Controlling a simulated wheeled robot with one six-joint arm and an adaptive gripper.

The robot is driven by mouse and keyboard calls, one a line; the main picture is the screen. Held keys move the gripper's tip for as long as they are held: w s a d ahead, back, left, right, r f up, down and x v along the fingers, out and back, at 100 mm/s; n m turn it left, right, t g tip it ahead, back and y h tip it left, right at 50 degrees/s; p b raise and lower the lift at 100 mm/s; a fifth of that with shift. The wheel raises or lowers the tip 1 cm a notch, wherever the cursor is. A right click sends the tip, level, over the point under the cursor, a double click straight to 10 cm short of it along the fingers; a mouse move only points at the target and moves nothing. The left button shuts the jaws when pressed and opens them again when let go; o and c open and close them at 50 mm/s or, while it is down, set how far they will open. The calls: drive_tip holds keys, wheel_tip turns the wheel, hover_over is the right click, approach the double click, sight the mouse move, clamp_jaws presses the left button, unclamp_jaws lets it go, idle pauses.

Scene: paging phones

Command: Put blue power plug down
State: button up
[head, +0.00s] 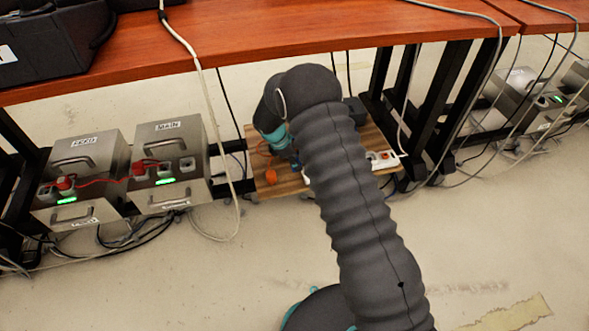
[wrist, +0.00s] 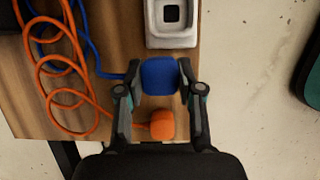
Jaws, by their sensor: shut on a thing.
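The blue power plug (wrist: 159,76) sits between the two fingers of my gripper (wrist: 160,97) in the wrist view, and the gripper is shut on it. A blue cable (wrist: 100,69) runs left from it. The plug is over the wooden board (wrist: 112,83), just below the end of a white power strip (wrist: 172,40). I cannot tell whether the plug touches the board. In the head view my arm hides most of the board (head: 291,184), and the blue plug is hard to make out there.
An orange plug (wrist: 162,124) with a coiled orange cable (wrist: 66,68) lies close to my gripper on the board. It also shows in the head view (head: 271,176). Two metal boxes (head: 168,163) stand at the left under the red-brown table (head: 240,40). Black table legs (head: 440,100) stand at the right.

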drive_tip(key=shift+a+f, duration=0.1)
drive_tip(key=shift+f, duration=1.95)
drive_tip(key=shift+f, duration=0.15)
drive_tip(key=o, duration=1.2)
drive_tip(key=v, duration=1.2)
